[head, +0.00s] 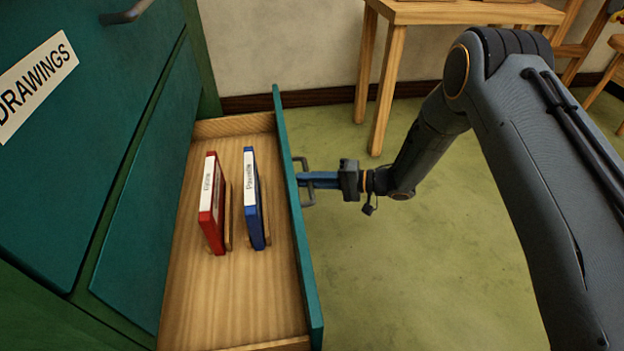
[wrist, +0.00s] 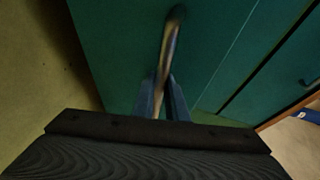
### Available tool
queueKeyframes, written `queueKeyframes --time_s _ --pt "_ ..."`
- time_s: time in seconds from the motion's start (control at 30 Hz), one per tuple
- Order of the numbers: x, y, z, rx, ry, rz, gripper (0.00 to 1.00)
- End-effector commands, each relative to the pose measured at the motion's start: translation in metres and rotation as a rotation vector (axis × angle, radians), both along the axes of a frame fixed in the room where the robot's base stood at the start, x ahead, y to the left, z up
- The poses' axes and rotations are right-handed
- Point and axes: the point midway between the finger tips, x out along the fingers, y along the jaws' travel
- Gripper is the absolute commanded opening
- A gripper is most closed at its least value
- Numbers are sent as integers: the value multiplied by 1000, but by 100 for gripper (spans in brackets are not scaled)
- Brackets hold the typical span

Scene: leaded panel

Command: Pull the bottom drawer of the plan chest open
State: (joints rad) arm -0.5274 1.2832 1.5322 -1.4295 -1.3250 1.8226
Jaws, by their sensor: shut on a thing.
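The bottom drawer (head: 300,235) of the green plan chest (head: 95,130) stands well open in the head view, its wooden inside showing. Its metal handle (head: 304,182) is on the outer face of the drawer front. My gripper (head: 312,180) is at this handle from the right, its blue fingers shut on it. In the wrist view the handle (wrist: 172,45) rises from between the fingers (wrist: 163,98) against the green drawer front. The exact contact of the fingertips is partly hidden.
A red case (head: 211,205) and a blue case (head: 253,200) stand upright in the drawer, both with white labels. A wooden table (head: 460,12) stands behind, near the wall. The green floor (head: 410,270) right of the drawer is clear below my arm.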

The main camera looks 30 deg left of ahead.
Motion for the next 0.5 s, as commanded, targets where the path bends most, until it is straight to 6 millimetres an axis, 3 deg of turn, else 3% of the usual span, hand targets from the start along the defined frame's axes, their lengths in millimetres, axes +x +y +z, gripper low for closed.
queueKeyframes --time_s 0.37,0.4,0.43,0.5 --pt "0 -1 -1 -2 1 2 0" --pt "0 -1 -1 -2 1 2 14" --pt "0 -1 -1 -2 1 2 19" --pt "0 -1 -1 -1 0 2 20"
